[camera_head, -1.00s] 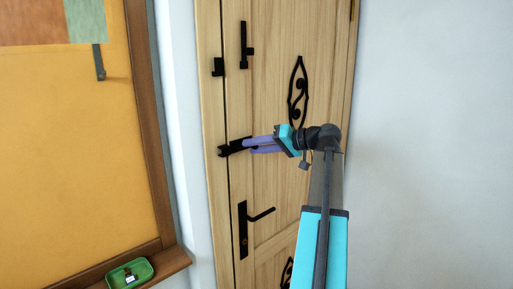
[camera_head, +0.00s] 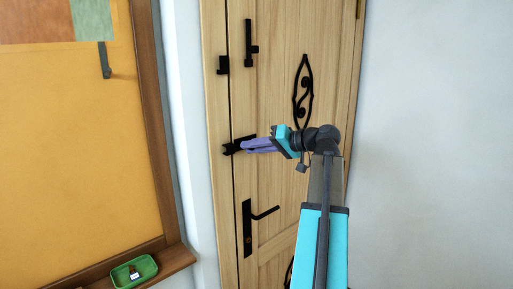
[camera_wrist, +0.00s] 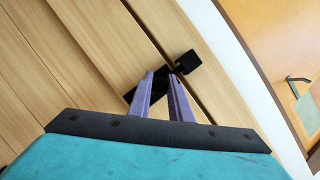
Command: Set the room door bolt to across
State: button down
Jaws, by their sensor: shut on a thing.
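The wooden room door (camera_head: 275,185) fills the middle of the head view. A black bolt (camera_head: 237,145) is mounted on it above the handle, its left end at the keeper by the door's left edge. My gripper (camera_head: 246,145) comes from the right, its purple fingers shut on the bolt. In the wrist view the fingers (camera_wrist: 160,76) straddle the black bolt (camera_wrist: 157,90), and the square black keeper (camera_wrist: 187,63) lies just beyond the tips, across the door gap. The fingers hide part of the bolt, so I cannot tell whether it enters the keeper.
A second black latch (camera_head: 249,45) stands upright higher on the door, with its keeper (camera_head: 222,65) to the left. A black lever handle (camera_head: 262,213) is below. A corkboard (camera_head: 80,150) and a green tray (camera_head: 120,277) are at left. Bare wall (camera_head: 430,140) is at right.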

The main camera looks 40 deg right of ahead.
jog(key=shift+a+f, duration=0.15)
jog(key=shift+a, duration=0.1)
jog(key=c, duration=1.6)
grip_release()
jog(key=shift+a, duration=0.15)
jog(key=b+v, duration=0.3)
jog(key=v, duration=1.1)
